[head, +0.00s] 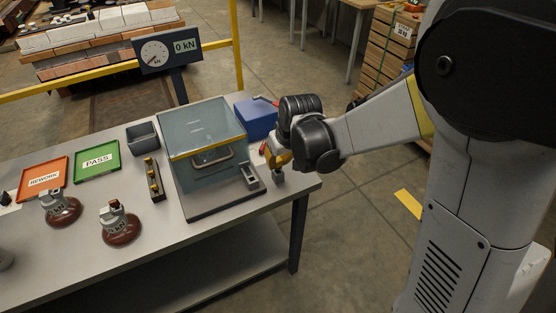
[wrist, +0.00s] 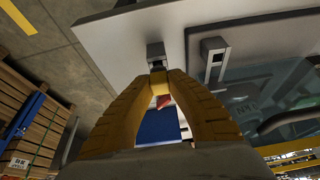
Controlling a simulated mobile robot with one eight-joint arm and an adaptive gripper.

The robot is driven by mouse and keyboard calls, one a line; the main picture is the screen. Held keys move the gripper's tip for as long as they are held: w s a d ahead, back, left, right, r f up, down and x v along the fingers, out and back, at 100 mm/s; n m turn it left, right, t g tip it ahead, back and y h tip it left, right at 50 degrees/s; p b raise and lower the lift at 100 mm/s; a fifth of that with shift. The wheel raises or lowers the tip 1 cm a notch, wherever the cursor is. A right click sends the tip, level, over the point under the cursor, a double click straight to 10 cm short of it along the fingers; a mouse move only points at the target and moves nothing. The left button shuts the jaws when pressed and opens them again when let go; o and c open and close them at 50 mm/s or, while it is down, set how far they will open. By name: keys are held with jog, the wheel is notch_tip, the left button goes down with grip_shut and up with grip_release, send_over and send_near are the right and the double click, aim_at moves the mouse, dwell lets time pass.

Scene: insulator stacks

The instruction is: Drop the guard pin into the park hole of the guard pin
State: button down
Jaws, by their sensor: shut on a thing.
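My gripper (head: 276,161) is at the right end of the bench, beside the clear guard box (head: 207,130). In the wrist view its yellow fingers (wrist: 159,82) are shut on the guard pin, which the fingers mostly hide. A small grey block (head: 278,176) stands on the bench just below the fingertips. In the wrist view this block (wrist: 155,53) shows just beyond the tips, with a dark top. It may hold the park hole; I cannot make out the hole or whether the pin touches it. A grey slotted bracket (head: 250,176) stands at the guard's front right corner.
A blue box (head: 256,118) with a red item stands behind the gripper. A gauge reading 0 kN (head: 168,54) stands behind the guard. Green PASS (head: 97,161) and orange REWORK (head: 44,179) trays and two brown insulators (head: 121,229) are left. The bench's right edge is close.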

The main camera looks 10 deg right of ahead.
jog(key=shift+f+b, duration=0.6)
jog(key=shift+f, duration=0.2)
jog(key=c, duration=1.3)
grip_release()
jog(key=shift+c, duration=0.2)
jog(key=v, duration=1.2)
jog(key=s+d+r+m+t, duration=0.1)
jog(key=s+d, duration=0.2)
jog(key=s, duration=0.5)
jog(key=s+d+r+m+t+h, duration=0.1)
jog(key=s+d+m, duration=0.1)
jog(key=s, duration=0.6)
jog(key=shift+d+t, duration=0.4)
jog(key=shift+d, duration=0.25)
